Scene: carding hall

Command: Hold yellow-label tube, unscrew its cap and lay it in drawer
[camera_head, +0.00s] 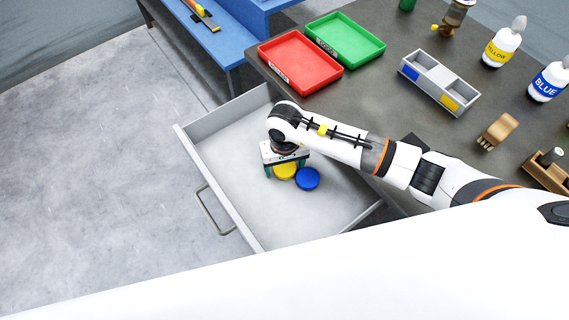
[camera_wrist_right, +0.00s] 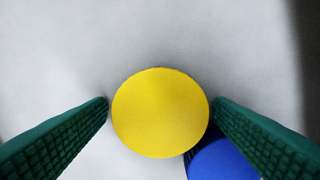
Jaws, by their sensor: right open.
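The yellow cap (camera_head: 285,172) lies flat on the floor of the open grey drawer (camera_head: 325,212). My right gripper (camera_head: 284,168) is down in the drawer over it, jaws open. In the right wrist view the yellow cap (camera_wrist_right: 160,113) sits between the two green fingers, with little or no visible gap on either side. A blue cap (camera_head: 308,179) lies against or very near it, and also shows by the right finger in the wrist view (camera_wrist_right: 222,160). The yellow-label tube (camera_head: 501,48) stands upright on the table, its top white. My left gripper is out of view.
On the dark table are a red tray (camera_head: 299,62), a green tray (camera_head: 345,40), a grey two-part holder (camera_head: 439,82), a blue-label tube (camera_head: 549,82) and a wooden brush (camera_head: 497,131). The drawer's front and left floor is clear.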

